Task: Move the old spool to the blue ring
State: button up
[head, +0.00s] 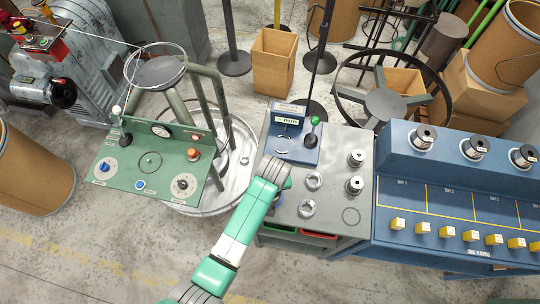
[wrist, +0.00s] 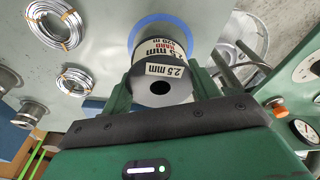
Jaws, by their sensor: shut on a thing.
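The old spool (wrist: 160,65) has a white label reading 2.5 mm and HARD, and a dark end with a hole facing the wrist camera. My gripper (wrist: 163,75) is shut on it, with a green finger on each side. The blue ring (wrist: 140,28) is marked on the grey bench top and shows around the spool's far end in the wrist view. I cannot tell whether the spool touches the bench. In the head view my gripper (head: 272,177) is over the bench's left side, and my arm hides the spool.
The grey bench (head: 330,232) also holds wire coils (head: 314,181), metal spools (head: 356,158) and a blue lever box (head: 296,145). A green control panel (head: 150,165) stands close on the left. A blue rack (head: 450,195) with yellow blocks is on the right.

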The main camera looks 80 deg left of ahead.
jog(key=shift+s+d+f, duration=0.1)
jog(key=shift+s+f, duration=0.05)
jog(key=shift+f, duration=1)
jog(key=shift+f, duration=0.25)
jog(key=o, duration=1.2)
jog(key=r, duration=0.4)
jog(key=d+r+p, duration=0.1)
jog(key=r, duration=0.7)
jog(key=shift+s+d+r, duration=0.1)
jog(key=shift+d+r, duration=0.05)
jog(key=shift+d, duration=0.25)
